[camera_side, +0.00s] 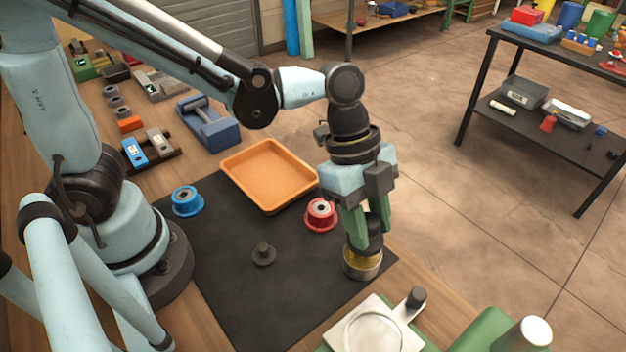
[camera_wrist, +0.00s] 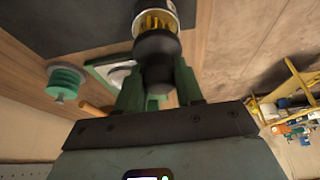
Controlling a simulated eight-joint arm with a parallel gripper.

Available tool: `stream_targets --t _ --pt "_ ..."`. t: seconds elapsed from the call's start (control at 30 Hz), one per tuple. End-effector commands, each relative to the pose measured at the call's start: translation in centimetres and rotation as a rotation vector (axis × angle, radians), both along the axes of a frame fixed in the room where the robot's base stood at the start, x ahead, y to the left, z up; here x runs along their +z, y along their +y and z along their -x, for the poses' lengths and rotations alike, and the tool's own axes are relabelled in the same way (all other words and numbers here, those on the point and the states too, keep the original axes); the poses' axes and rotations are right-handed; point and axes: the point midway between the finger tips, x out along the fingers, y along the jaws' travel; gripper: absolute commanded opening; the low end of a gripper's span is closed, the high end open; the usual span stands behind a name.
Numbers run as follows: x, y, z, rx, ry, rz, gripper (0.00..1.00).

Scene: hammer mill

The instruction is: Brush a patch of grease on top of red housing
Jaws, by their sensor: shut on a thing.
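The red housing (camera_side: 321,215) stands on the black mat, just left of my gripper, with a pale round part in its top centre. My gripper (camera_side: 369,230) points down, its green fingers shut on a dark brush handle (camera_side: 375,243). The handle also shows between the fingers in the wrist view (camera_wrist: 157,72). The brush's lower end is at a metal-rimmed tin (camera_side: 362,268) with yellow inside, near the mat's right edge. Yellow strands or grease show there in the wrist view too; I cannot tell which. I see no clear grease patch on the housing.
An orange tray (camera_side: 268,172) lies behind the housing. A blue flanged housing (camera_side: 187,201) and a small dark flanged part (camera_side: 263,254) stand on the mat (camera_side: 225,265). A white plate with a ring (camera_side: 374,330) is at the front. The mat's middle is mostly free.

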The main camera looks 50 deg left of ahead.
Motion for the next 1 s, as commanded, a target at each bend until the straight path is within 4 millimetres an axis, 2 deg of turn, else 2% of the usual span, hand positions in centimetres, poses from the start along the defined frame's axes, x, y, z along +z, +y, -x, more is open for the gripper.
stream_targets --t 0.7,1.0 --pt "5.3 0.0 0.0 0.001 0.000 0.003 0.12" --pt "6.3 0.0 0.0 0.001 0.000 0.003 0.12"
